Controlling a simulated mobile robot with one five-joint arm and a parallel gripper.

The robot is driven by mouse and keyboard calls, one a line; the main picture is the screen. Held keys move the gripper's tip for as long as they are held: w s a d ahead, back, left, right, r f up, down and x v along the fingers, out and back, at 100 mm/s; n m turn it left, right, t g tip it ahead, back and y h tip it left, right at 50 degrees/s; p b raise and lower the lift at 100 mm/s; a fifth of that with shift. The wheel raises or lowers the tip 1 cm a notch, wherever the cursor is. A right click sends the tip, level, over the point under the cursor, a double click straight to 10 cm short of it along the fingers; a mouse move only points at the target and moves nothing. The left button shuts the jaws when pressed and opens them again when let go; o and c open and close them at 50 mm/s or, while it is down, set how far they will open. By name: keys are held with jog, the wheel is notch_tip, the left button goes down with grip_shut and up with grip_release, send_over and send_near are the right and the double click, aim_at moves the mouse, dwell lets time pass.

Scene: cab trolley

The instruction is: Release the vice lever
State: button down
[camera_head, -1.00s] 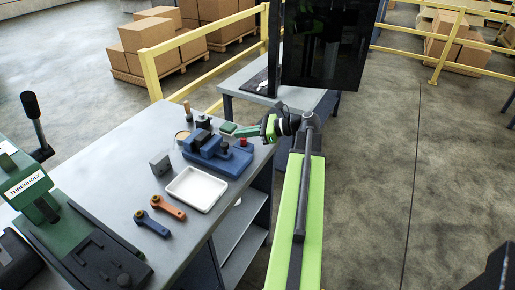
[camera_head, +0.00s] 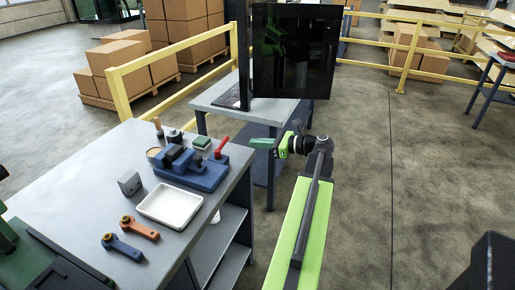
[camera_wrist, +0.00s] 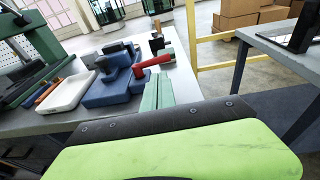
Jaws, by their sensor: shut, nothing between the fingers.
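The blue vice (camera_head: 207,174) sits on the grey bench near its right edge. Its red lever (camera_head: 221,147) stands at the vice's right end and slants up to the right. My gripper (camera_head: 256,143) is shut and empty, to the right of the lever and apart from it, past the bench edge. In the wrist view the shut green fingers (camera_wrist: 156,93) point towards the bench, and the red lever (camera_wrist: 154,64) lies beyond them, beside the blue vice (camera_wrist: 108,90).
A white tray (camera_head: 170,206), an orange wrench (camera_head: 140,228), a blue wrench (camera_head: 122,247) and a grey block (camera_head: 130,183) lie on the bench (camera_head: 95,185). A table with a dark screen (camera_head: 292,50) stands behind.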

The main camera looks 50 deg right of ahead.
aim_at(222, 146)
jog(key=b+x, duration=0.1)
jog(key=x, duration=0.8)
jog(key=shift+w, duration=0.15)
